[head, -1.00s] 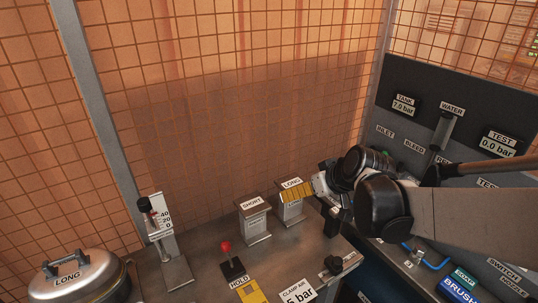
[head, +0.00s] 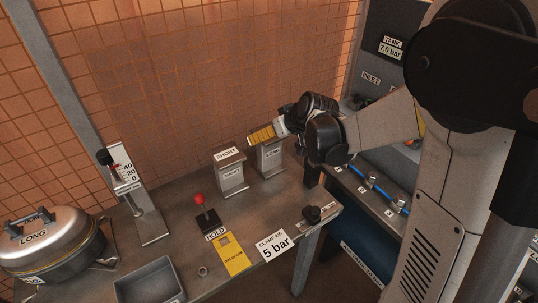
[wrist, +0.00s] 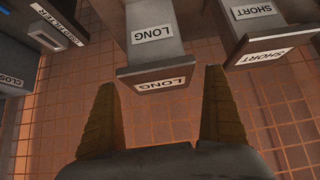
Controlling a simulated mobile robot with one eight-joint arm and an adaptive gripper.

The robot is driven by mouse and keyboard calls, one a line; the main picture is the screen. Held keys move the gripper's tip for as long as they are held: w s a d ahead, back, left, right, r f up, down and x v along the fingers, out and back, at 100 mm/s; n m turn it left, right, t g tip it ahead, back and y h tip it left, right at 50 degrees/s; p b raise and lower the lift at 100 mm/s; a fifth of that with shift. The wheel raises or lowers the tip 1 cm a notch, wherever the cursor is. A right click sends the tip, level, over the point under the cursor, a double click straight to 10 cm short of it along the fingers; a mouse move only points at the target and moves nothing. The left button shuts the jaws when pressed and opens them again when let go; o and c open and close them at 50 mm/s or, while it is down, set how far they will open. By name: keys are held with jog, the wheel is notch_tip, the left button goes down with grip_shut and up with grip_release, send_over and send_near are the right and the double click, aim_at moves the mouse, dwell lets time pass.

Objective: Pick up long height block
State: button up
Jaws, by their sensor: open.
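The long height block (head: 270,162) is a grey upright block on the bench. In the wrist view the block (wrist: 158,58) shows two LONG labels, and its top plate lies between and just beyond the fingertips. My gripper (head: 261,134) has yellow fingers over the top of this block in the head view, hiding its top label. In the wrist view my gripper (wrist: 160,80) is open and empty, with one finger toward each side of the plate. I cannot tell whether they touch it.
A scaled gauge stand (head: 137,190) and a lidded LONG pot (head: 45,240) stand left.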

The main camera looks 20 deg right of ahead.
jog(key=shift+x, duration=1)
jog(key=shift+s+r, duration=0.1)
jog(key=shift+c, duration=0.3)
jog(key=c, duration=1.3)
jog(key=shift+r, duration=0.1)
